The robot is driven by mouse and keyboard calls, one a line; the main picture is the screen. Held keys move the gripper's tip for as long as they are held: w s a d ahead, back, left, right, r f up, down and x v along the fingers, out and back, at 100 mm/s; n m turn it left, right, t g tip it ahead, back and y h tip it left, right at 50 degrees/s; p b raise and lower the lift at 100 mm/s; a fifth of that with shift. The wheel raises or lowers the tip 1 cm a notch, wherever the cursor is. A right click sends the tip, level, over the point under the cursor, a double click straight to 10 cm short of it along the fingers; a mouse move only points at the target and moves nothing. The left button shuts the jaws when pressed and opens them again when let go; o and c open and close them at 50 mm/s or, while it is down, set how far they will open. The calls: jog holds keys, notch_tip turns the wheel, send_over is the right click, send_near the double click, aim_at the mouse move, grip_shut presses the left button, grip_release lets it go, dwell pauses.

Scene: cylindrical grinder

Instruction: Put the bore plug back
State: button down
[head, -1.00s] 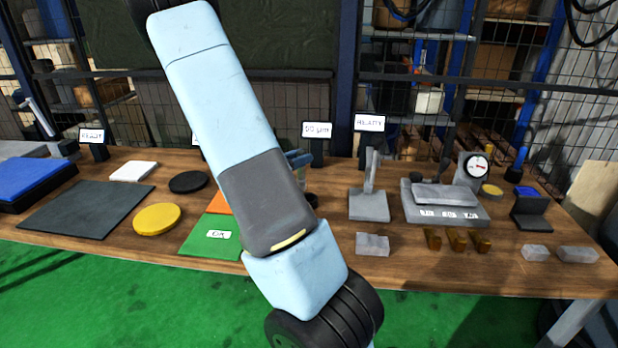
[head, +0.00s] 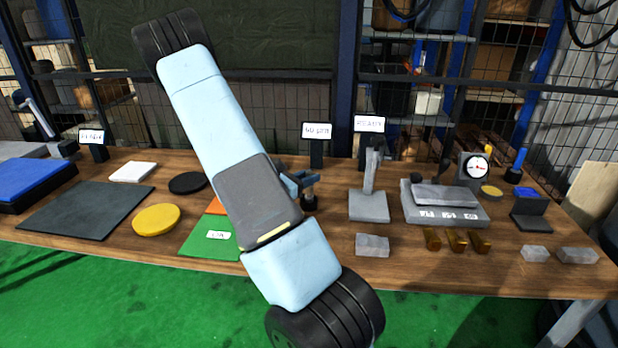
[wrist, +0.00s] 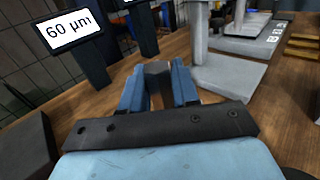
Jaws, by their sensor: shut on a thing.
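My gripper (head: 302,180) is low over the back middle of the bench, partly hidden behind my arm in the head view. In the wrist view its two blue fingers (wrist: 157,88) are shut on a grey-brown piece (wrist: 157,69), which I take to be the bore plug. Most of the piece is hidden between the fingers. In the head view a small dark upright part with a brownish top (head: 309,196) shows at the fingertips. I cannot tell whether it is the plug or its seat, or whether it touches the bench.
A sign reading 60 µm (wrist: 70,27) stands left of the fingers in the wrist view. A grey stand (head: 370,205) is close on the right, with a grey block (head: 372,244) in front. A green mat (head: 208,240) and yellow disc (head: 157,219) lie left.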

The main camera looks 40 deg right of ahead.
jog(key=c, duration=0.8)
grip_release()
jog(key=shift+c, duration=0.2)
jog(key=w+a, duration=0.1)
jog(key=a, duration=1.1)
jog(key=s+a+r+m+t+y, duration=0.3)
jog(key=s+a+r+m+y, duration=0.5)
jog(key=a+r, duration=0.3)
jog(key=s+a+r+m+t+y, duration=0.4)
jog(key=s+a+r+m+y, duration=0.5)
jog(key=r, duration=0.5)
jog(key=shift+s+a+r+y, duration=0.45)
jog(key=shift+s+a, duration=0.65)
jog(key=shift+a, duration=0.4)
jog(key=shift+f, duration=0.1)
